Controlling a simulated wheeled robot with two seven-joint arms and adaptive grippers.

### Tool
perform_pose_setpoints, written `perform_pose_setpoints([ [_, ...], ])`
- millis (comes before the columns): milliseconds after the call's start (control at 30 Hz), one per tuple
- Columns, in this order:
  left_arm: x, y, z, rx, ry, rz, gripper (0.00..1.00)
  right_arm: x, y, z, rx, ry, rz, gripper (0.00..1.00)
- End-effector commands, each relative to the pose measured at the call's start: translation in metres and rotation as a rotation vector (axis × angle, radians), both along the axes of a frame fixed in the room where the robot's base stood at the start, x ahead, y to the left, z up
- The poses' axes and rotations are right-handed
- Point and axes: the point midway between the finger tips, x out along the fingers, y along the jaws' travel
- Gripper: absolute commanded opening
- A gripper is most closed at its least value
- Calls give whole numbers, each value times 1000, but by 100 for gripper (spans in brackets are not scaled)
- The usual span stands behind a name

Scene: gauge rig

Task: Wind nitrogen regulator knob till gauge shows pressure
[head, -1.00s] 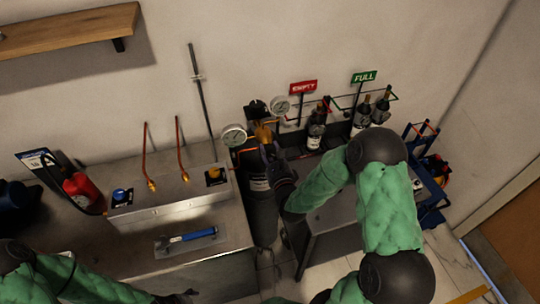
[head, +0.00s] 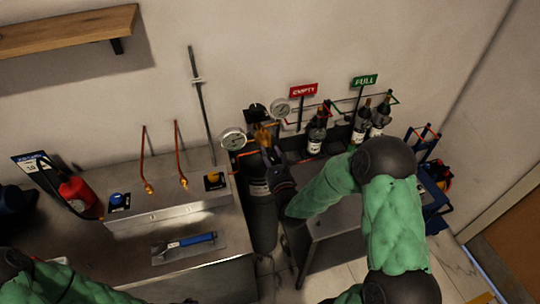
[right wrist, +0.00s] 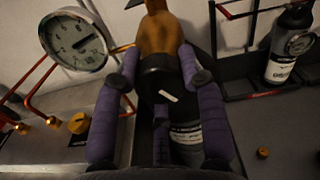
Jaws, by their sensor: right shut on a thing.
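The black regulator knob (right wrist: 168,82), with a white mark on its face, sits in front of the brass regulator body (right wrist: 160,32) in the right wrist view. My right gripper (right wrist: 166,75) is shut on the knob, with a purple finger on each side. In the head view the right gripper (head: 270,156) covers the knob, below the brass body (head: 263,136). A round white gauge (right wrist: 73,38) stands left of the regulator; its needle shows, but I cannot read the value. It also shows in the head view (head: 233,139). A second gauge (head: 280,107) is higher up.
A dark gas cylinder (head: 262,222) stands below the regulator, between a metal bench (head: 120,265) and a smaller table (head: 330,226). Several bottles stand behind at the EMPTY (head: 303,90) and FULL (head: 364,81) signs. A blue-handled tool (head: 190,241) lies on the bench.

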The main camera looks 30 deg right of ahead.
Motion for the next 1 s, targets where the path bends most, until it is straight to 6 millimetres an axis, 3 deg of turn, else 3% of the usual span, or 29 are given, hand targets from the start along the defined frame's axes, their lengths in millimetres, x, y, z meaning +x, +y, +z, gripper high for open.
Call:
perform_pose_setpoints([
  [33,0,0,0,0,0,0,74,-1,0,-3,3,9,0,44],
  [100,0,0,0,0,0,0,74,-1,0,-3,3,8,-1,63],
  [133,0,0,0,0,0,0,74,-1,0,-3,3,8,-1,65],
  [567,0,0,0,0,0,0,74,-8,2,-1,0,4,0,65],
  [1000,0,0,0,0,0,0,74,-85,20,-2,1,6,-2,65],
])
